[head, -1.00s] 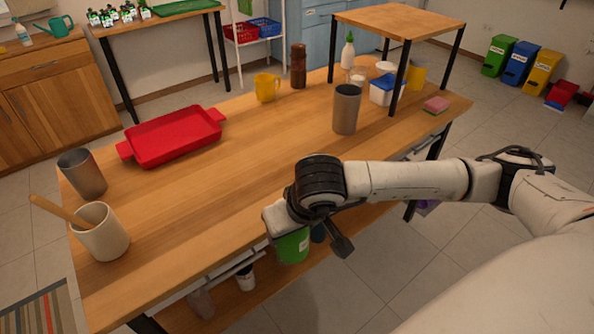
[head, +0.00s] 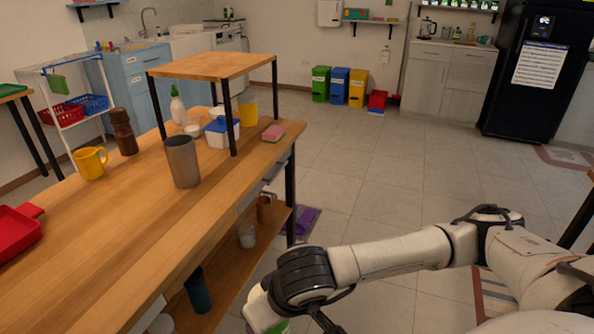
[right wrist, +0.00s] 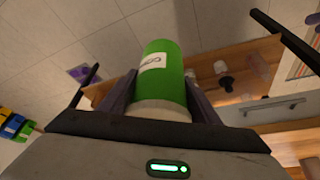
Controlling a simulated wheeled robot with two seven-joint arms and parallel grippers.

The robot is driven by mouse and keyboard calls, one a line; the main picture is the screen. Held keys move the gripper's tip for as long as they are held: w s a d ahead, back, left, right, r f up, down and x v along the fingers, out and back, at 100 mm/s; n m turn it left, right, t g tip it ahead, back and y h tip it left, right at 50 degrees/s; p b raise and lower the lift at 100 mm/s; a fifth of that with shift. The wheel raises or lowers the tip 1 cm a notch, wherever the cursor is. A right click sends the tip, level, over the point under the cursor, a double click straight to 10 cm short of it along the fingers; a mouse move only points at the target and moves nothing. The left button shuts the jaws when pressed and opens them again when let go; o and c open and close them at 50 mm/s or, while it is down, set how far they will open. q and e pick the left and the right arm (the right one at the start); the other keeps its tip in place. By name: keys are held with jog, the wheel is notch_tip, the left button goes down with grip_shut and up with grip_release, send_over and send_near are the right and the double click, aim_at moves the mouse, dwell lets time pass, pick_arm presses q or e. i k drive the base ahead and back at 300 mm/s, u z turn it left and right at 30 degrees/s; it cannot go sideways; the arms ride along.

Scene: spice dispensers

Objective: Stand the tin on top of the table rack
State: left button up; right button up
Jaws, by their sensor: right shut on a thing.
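The tin (right wrist: 163,72) is a green cylinder with a white label and a pale end. My right gripper (right wrist: 160,88) is shut around it in the right wrist view. In the head view only a green sliver of the tin shows at the bottom edge, below my right wrist. The table rack (head: 215,66) is a wooden board on black legs at the far end of the wooden table. Its top is bare. My right gripper is well in front of the rack and lower, beside the table's long edge. My left gripper is out of view.
On the table (head: 110,220), a metal cup (head: 182,163) stands before the rack. A white box with blue lid (head: 221,133), a bottle (head: 178,108), a yellow container (head: 248,108) and a sponge (head: 273,133) are under or beside it. Open floor lies right.

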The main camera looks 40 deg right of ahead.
aim_at(229, 69)
jog(key=z, duration=2.1)
jog(key=i, duration=3.4)
jog(key=u, duration=2.65)
